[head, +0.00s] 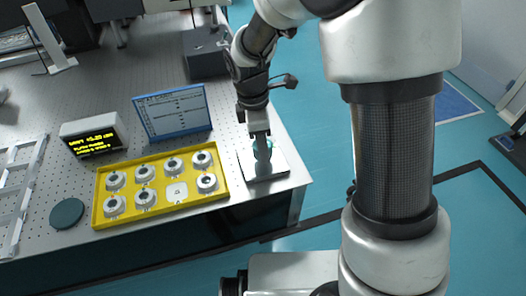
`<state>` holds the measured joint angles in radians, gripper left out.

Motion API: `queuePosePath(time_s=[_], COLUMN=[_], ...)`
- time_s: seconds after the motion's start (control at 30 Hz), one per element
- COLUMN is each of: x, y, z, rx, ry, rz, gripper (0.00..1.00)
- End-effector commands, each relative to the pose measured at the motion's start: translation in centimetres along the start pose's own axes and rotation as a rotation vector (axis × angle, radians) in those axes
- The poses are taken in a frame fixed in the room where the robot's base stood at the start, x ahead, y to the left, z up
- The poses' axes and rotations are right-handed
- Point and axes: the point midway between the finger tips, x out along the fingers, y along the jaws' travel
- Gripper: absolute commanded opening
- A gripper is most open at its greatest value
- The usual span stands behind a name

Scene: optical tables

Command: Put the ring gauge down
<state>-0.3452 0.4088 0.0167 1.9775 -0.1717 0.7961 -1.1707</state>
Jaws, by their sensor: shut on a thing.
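My gripper (262,143) points down over a pale square plate (278,166) near the table's right corner. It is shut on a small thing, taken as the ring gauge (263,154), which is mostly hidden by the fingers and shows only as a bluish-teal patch. I cannot tell whether it touches the plate. A yellow tray (160,211) left of the plate holds several round silver ring gauges in two rows.
A dark box (205,52) stands farther back. The table's right edge is close to the plate.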

Motion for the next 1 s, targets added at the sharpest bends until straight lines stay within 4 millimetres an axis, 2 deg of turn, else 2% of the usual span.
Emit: queuePosePath(time_s=[0.03, 0.13, 0.5, 0.53, 0.63, 1.0], x=[1.1, 2.3, 2.7, 2.7, 2.7, 2.1], y=[-0.1, -0.1, 0.0, 0.0, 0.0, 0.0], z=[-0.1, -0.3, -0.3, -0.3, -0.3, -0.3], rx=[-0.001, -0.001, 0.000, 0.000, 0.000, 0.000], ry=[-0.001, -0.001, 0.000, 0.000, 0.000, 0.000], rz=[-0.003, -0.002, 0.000, 0.000, 0.000, 0.001], gripper=[0.13, 0.13, 0.13, 0.43, 0.60, 0.60])
